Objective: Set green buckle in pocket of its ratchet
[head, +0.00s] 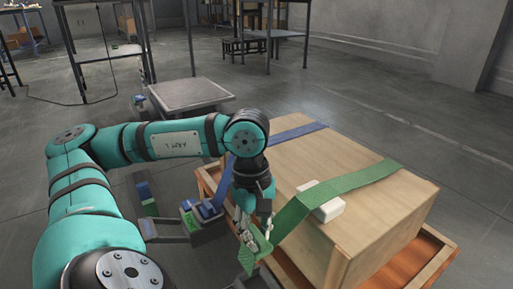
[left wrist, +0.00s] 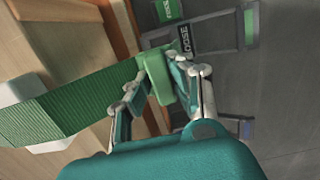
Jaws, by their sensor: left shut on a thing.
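My left gripper (head: 254,236) is at the near left edge of the wooden crate and is shut on the green buckle. In the left wrist view the green buckle (left wrist: 158,76) sits between the fingers of the left gripper (left wrist: 160,86). The green strap (head: 340,187) runs from it across the crate top; it also shows in the left wrist view (left wrist: 75,107). A dark grey ratchet plate (left wrist: 217,33) with a "LOOSE" label and green marks lies beyond the fingertips, apart from the buckle. Its pocket is not clear. My right gripper is out of view.
The wooden crate (head: 385,222) stands on an orange-brown pallet (head: 419,268). A blue strap (head: 300,131) crosses its far end, with blue parts (head: 208,209) beside the pallet. A white pad (head: 326,209) lies under the green strap. A low grey platform (head: 190,94) stands behind.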

